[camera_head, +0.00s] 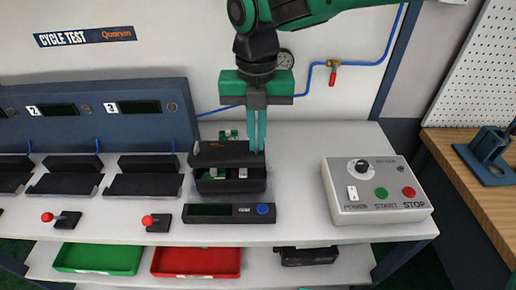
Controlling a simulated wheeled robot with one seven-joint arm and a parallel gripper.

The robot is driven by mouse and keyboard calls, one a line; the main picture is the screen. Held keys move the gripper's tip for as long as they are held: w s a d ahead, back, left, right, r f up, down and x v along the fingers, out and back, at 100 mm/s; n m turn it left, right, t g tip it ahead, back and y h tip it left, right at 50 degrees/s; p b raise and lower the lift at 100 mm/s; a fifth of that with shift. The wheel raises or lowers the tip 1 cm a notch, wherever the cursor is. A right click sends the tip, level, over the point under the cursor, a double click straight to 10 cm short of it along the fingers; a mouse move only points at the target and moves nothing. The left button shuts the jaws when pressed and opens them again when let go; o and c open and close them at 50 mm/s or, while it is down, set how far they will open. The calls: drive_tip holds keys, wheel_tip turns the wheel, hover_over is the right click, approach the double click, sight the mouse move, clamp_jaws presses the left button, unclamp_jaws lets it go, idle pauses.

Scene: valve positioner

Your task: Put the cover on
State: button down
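The black cover (218,154) is a dark slab above the back part of the valve positioner's body (231,186), slightly tilted. The body is a dark open box with green and light parts showing inside. My gripper (257,150) points down from above, with its two teal fingers close together at the cover's right end. Whether the fingers grip the cover or only stand beside it is not clear. The fingertips overlap the cover's edge, and the contact is hard to see.
A dark panel with a display and blue button (263,209) lies in front of the body. A grey control box (376,190) stands to the right, with clear white bench between. A green board (228,135) shows behind the cover. Other test stations (146,184) stand left.

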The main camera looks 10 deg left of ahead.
drive_tip(key=shift+w+d+f, duration=0.15)
drive_tip(key=shift+f, duration=2)
drive_tip(key=c, duration=2)
unclamp_jaws()
drive_tip(key=shift+f, duration=0.1)
wheel_tip(320, 180, up, 12)
drive_tip(key=shift+r, duration=0.15)
